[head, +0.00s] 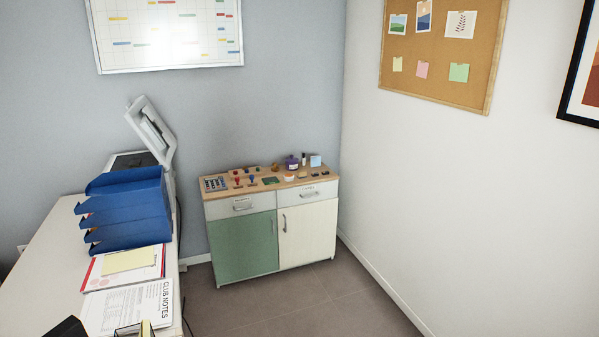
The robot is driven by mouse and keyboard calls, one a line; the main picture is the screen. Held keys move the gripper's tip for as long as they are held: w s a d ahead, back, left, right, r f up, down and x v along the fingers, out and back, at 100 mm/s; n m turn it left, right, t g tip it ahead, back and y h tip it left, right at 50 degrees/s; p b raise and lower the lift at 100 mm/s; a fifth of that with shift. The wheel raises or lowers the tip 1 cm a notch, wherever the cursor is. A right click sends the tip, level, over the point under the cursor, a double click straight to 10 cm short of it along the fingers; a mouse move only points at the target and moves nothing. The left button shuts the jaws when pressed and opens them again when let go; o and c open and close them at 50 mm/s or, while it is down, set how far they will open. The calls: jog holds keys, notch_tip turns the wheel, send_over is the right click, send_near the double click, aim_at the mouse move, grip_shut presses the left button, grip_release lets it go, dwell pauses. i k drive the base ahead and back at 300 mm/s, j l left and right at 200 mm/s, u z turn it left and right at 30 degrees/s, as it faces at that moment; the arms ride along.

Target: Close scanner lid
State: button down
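The scanner (134,161) stands at the far end of the white desk on the left, by the wall. Its lid (152,128) is raised and tilted up, and the dark scanning bed shows below it. The blue trays in front hide much of the scanner's body. My gripper is not in view.
A stack of blue letter trays (127,210) stands on the desk (45,265), in front of the scanner. Papers (128,307) lie nearer. A cabinet (272,230) with small items on top stands against the back wall. The floor (300,302) before it is clear.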

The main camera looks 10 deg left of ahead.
aim_at(150, 132)
jog(key=i+j+u, duration=0.1)
jog(key=i+u, duration=0.15)
jog(key=i, duration=0.35)
jog(key=i+u, duration=0.3)
jog(key=i, duration=0.35)
jog(key=i+l+u, duration=0.25)
jog(key=i, duration=0.35)
jog(key=i+u, duration=0.2)
jog(key=i, duration=0.4)
jog(key=i+u, duration=0.25)
jog(key=i, duration=0.35)
jog(key=i+l+u, duration=0.2)
jog(key=i, duration=0.4)
